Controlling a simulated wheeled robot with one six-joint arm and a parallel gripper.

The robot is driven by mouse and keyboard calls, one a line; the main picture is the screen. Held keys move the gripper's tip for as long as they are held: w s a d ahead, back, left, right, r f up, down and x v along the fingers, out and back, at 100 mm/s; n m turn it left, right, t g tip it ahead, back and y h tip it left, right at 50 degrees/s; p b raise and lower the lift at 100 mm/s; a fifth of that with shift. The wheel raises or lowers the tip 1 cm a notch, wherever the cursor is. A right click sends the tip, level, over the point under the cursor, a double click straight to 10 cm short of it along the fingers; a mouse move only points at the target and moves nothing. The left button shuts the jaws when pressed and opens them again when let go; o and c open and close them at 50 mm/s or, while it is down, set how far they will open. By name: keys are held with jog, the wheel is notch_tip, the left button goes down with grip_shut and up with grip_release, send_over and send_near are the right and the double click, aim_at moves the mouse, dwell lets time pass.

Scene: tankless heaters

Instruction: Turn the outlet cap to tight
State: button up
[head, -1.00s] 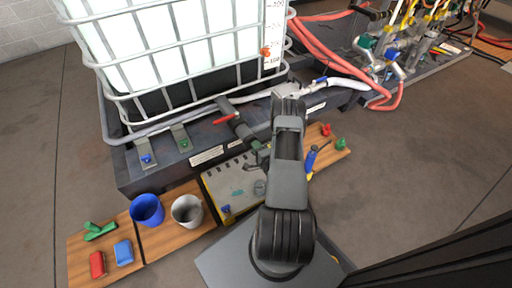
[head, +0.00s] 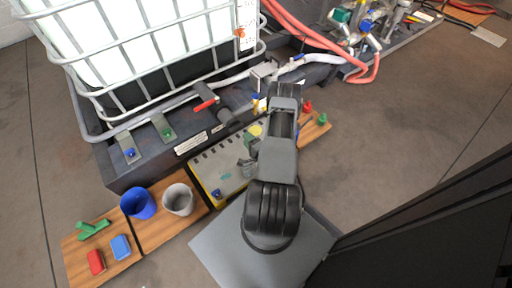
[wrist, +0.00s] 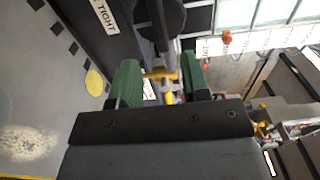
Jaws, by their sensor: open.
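The tank outlet (head: 207,104) is a dark valve with a red handle on the ledge below the caged tank. Its dark rounded end (head: 225,116), which looks like the outlet cap, points toward the grey board. In the wrist view a dark round part (wrist: 170,18), likely the cap, lies just beyond the fingertips beside a white TIGHT label (wrist: 103,14). My gripper (wrist: 160,80) is open, with its green fingers apart and a yellow piece showing in the gap behind. In the head view my gripper (head: 250,152) is partly hidden by my arm, right of and below the cap.
A grey board (head: 222,172) lies below the outlet. A blue cup (head: 138,204) and a grey cup (head: 179,199) stand left of it. Red and blue blocks lie farther left. Red hoses (head: 305,32) run at upper right. Open floor is at right.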

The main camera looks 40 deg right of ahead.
jog(key=s+a+p, duration=0.1)
jog(key=s, duration=0.5)
jog(key=shift+s, duration=0.4)
jog(key=w+d+r+n+g+y+p, duration=0.1)
jog(key=w+d+r+n+g+p, duration=0.15)
jog(key=w+r+n+p, duration=0.5)
jog(key=w+d+r+n+g+y+p, duration=0.1)
jog(key=w+r+n+g+p, duration=0.2)
jog(key=r, duration=0.8)
jog(key=w+a+r+n+g+h+p, duration=0.15)
jog(key=r+p, duration=0.25)
jog(key=r, duration=0.4)
jog(key=w+a+r+n+g+p, duration=0.1)
jog(key=w+a+r+p, duration=0.15)
jog(key=r, duration=0.65)
jog(key=s+a+r+n+g+p, duration=0.2)
jog(key=a+r+p, duration=0.3)
jog(key=r, duration=0.6)
jog(key=s+a+r+n+g+p, duration=0.15)
jog(key=a+r+p, duration=0.35)
jog(key=r, duration=0.6)
jog(key=s+a+r+n+g+y+p, duration=0.2)
jog(key=s+a+r+p, duration=0.4)
jog(key=s+a+r, duration=0.5)
jog(key=shift+s+a+r+n+g, duration=0.3)
jog(key=shift+s+r+n, duration=0.2)
jog(key=shift+s+n, duration=0.4)
